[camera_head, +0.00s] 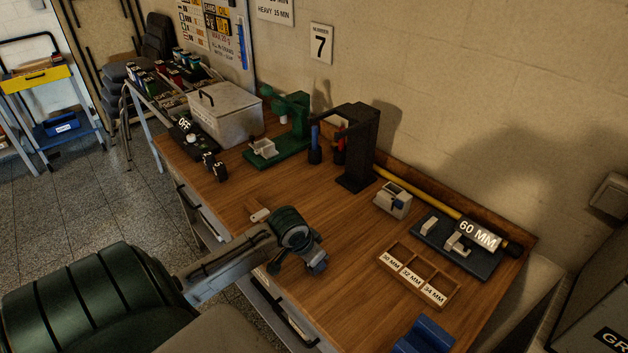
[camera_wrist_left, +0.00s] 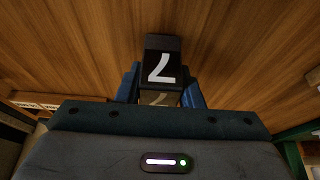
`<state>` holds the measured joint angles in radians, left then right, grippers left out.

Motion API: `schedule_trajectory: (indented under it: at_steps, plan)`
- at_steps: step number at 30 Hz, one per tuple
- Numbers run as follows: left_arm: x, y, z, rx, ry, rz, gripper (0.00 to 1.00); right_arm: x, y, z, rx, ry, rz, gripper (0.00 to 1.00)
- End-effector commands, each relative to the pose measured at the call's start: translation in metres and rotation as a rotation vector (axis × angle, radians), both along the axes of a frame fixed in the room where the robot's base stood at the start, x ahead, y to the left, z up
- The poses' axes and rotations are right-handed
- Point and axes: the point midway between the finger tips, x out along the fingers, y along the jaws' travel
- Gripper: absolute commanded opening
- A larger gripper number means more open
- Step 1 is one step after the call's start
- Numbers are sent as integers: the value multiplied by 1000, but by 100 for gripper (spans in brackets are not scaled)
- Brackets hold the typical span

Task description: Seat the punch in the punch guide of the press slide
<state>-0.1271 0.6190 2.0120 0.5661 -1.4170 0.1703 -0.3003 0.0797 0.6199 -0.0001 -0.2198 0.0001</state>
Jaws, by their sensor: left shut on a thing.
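My left gripper (camera_head: 318,264) is over the front middle of the wooden bench. In the left wrist view its blue fingers (camera_wrist_left: 160,92) are shut on a black block with a white 7, which I take to be the punch (camera_wrist_left: 163,64). The held block is not clear in the head view. A green press (camera_head: 290,125) stands towards the back, with a small pale piece at its base. A black upright stand (camera_head: 360,150) is right of it. I cannot tell which part is the punch guide. The gripper is apart from both. My right gripper is not in view.
Two black numbered blocks (camera_head: 219,170) stand at the left. A grey lidded box (camera_head: 226,115) is behind them. A metal block (camera_head: 393,201), a dark plate (camera_head: 478,260) and a wooden labelled tray (camera_head: 447,296) are at the right. The bench middle is clear.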

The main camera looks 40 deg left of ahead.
Motion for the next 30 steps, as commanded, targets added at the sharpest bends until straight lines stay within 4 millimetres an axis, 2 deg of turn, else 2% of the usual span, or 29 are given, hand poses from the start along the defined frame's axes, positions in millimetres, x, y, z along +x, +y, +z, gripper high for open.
schedule_trajectory:
  at_steps: [8,21,30]
  plan:
    - [0,0,33,4,-4,-3,0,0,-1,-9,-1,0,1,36]
    - [-98,-28,39,4,4,-7,0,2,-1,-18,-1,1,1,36]
    - [-141,-41,45,1,1,-3,0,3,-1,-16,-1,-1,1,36]
